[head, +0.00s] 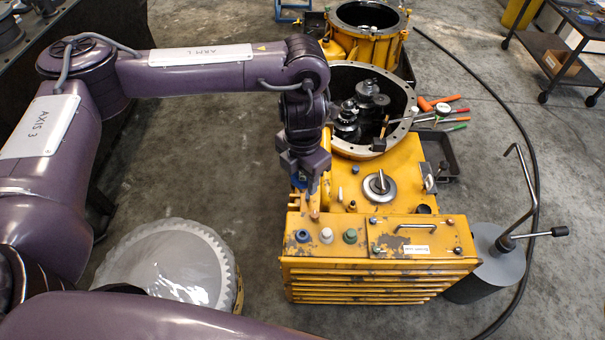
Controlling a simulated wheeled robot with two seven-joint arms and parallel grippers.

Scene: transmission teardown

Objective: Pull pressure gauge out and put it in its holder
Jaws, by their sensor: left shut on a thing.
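My left gripper (307,180) points down over the left side of the yellow transmission housing (405,170). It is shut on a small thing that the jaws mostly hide. A bit of blue (298,182) shows at the jaws; I take this thing for the pressure gauge, but no dial face is visible. The jaws are low, close to the housing top, and I cannot tell whether the thing still touches it. I cannot make out the gauge's holder with certainty. My right gripper is not in view.
The housing's front box carries blue, white and green caps (350,236) and a grab handle (415,226). A round metal fitting (380,186) stands behind. Coloured-handled tools (440,108) lie right, above a dark tray (440,160). A grey stand (490,265) and black hose (537,190) are at right.

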